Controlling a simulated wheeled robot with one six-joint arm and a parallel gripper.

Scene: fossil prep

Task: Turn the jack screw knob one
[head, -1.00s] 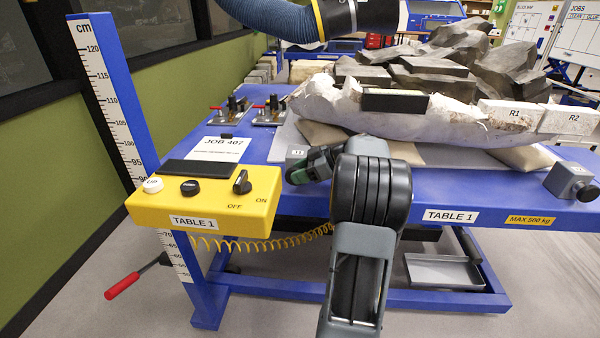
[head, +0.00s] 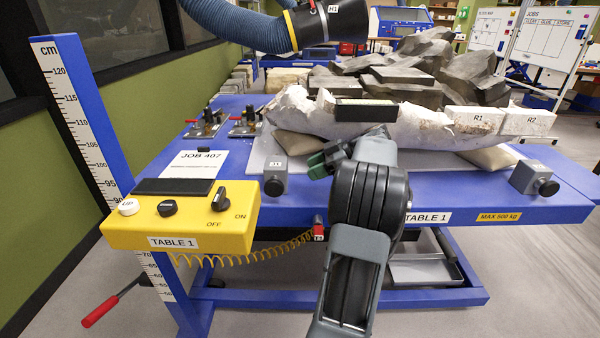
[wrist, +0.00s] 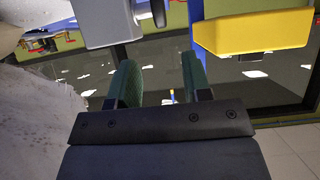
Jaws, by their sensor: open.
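The grey jack block labelled J1 (head: 275,166) is at the table's front edge, right of the yellow control box. Its round black knob (head: 274,187) faces front and is in plain sight. My gripper (head: 318,163) has green fingers and is just right of the block, partly hidden behind my own wrist link. In the wrist view, my gripper (wrist: 161,82) is open with nothing between its fingers. The grey block (wrist: 105,22) and its dark knob (wrist: 159,12) show at the top there, beyond the fingertips and apart from them.
The yellow control box (head: 205,232) stands left, with its coiled cord below. A white-jacketed fossil block (head: 415,127) lies on the blue table behind my gripper. A second jack (head: 536,177) is at the right edge. A red-handled crank (head: 100,309) sticks out low left.

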